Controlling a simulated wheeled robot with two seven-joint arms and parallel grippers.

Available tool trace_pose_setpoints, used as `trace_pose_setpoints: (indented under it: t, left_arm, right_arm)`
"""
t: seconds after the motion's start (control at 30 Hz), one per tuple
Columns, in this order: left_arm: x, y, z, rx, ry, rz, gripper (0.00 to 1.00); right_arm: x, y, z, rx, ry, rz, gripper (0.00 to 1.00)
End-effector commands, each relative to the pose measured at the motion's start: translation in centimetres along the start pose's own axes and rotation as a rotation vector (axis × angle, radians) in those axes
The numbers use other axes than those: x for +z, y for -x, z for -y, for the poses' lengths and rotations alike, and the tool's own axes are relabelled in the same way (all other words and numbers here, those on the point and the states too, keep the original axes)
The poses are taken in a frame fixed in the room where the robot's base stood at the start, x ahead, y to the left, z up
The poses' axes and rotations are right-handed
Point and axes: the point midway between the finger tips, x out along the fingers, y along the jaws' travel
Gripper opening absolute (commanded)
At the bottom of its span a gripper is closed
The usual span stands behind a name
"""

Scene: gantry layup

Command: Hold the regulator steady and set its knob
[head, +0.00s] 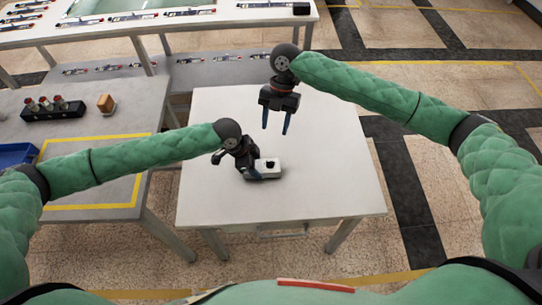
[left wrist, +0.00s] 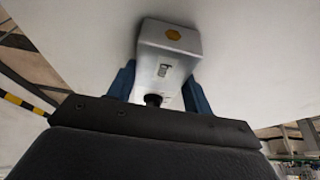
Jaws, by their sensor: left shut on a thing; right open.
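The regulator (head: 266,172) is a small light-grey box on the white table, with a dark knob (head: 270,164) on top. In the left wrist view the regulator (left wrist: 170,45) shows a yellow hexagonal mark and a small gauge or label window; its dark knob (left wrist: 153,99) is close to my gripper body. My left gripper (head: 257,172) is shut on the regulator, with its blue fingers on both sides of the box. My right gripper (head: 276,122) is open and empty, above the table beyond the regulator, fingers pointing down. The knob's setting is too small to read.
The white table (head: 330,190) is otherwise clear around the regulator. A grey bench (head: 110,160) at the left bears a black rack (head: 52,112) with red-topped items, an orange-brown block (head: 106,103) and a blue bin (head: 14,155). A long workbench (head: 230,16) stands at the back.

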Motion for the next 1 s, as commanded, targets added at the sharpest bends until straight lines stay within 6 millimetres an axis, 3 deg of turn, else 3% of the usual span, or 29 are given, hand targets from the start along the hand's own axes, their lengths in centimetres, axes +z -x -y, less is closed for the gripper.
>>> trace_pose_setpoints:
  t: [0.23, 0.7, 1.0]
  left_arm:
    - [0.0, 0.0, 0.0, 0.000, 0.000, -0.001, 0.14]
    - [0.0, 0.1, 0.0, 0.000, 0.000, -0.001, 0.14]
    - [0.0, 0.1, 0.0, 0.000, 0.000, -0.001, 0.14]
  right_arm:
    - [-0.3, -1.4, 0.4, -0.025, 0.020, -0.007, 0.48]
    - [-0.4, -9.2, 0.5, -0.023, 0.017, -0.007, 0.48]
    - [-0.3, -11.8, 0.6, -0.022, 0.017, -0.005, 0.48]
